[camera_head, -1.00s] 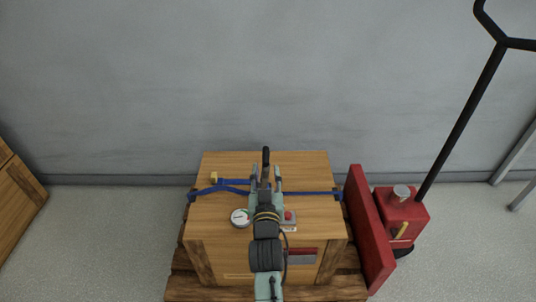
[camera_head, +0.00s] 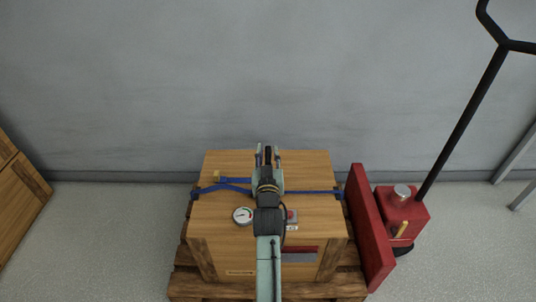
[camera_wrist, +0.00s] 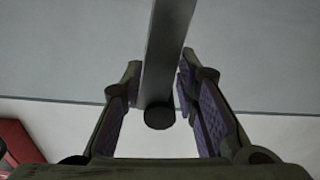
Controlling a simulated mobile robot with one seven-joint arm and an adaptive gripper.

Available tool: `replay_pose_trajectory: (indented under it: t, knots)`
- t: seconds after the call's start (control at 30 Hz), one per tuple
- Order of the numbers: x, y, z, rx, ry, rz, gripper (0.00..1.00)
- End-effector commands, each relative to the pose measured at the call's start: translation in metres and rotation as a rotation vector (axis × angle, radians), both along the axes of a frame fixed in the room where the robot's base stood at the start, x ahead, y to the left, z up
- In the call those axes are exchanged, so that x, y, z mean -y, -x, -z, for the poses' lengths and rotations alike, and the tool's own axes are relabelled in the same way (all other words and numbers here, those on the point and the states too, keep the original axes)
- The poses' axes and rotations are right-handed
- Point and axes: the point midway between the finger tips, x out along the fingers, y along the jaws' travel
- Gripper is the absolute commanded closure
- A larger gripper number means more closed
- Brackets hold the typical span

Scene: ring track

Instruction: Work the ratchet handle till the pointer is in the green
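The ratchet handle (camera_head: 267,154) shows as a dark tip between my fingers in the head view. In the wrist view the handle (camera_wrist: 166,55) is a grey bar with a round black end, running between the finger pads. My gripper (camera_head: 268,152) is open around it; the wrist view shows the fingers (camera_wrist: 160,95) apart, with a clear gap at the right pad. The ratchet body is hidden under my arm. The white gauge (camera_head: 243,215) lies on the wooden crate (camera_head: 225,240), left of my arm; its pointer is too small to read reliably.
A blue strap (camera_head: 312,192) crosses the crate top. A small grey box with a red top (camera_head: 291,216) sits just right of my arm. A red panel (camera_head: 370,230) and a red machine with a long black handle (camera_head: 402,210) stand at right. The wall (camera_head: 270,80) is behind.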

Motion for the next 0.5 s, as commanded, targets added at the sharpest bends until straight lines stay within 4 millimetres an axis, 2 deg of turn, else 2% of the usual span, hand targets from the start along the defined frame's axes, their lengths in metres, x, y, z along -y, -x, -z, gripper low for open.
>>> replay_pose_trajectory:
  t: [0.03, 0.37, 0.5]
  knots:
    - [0.0000, 0.0001, 0.0000, 0.000, 0.000, 0.000, 0.78]
    - [-0.0004, 0.0002, 0.0002, 0.000, 0.000, -0.001, 1.00]
    - [-0.0005, 0.0002, 0.0003, -0.001, 0.000, -0.001, 1.00]
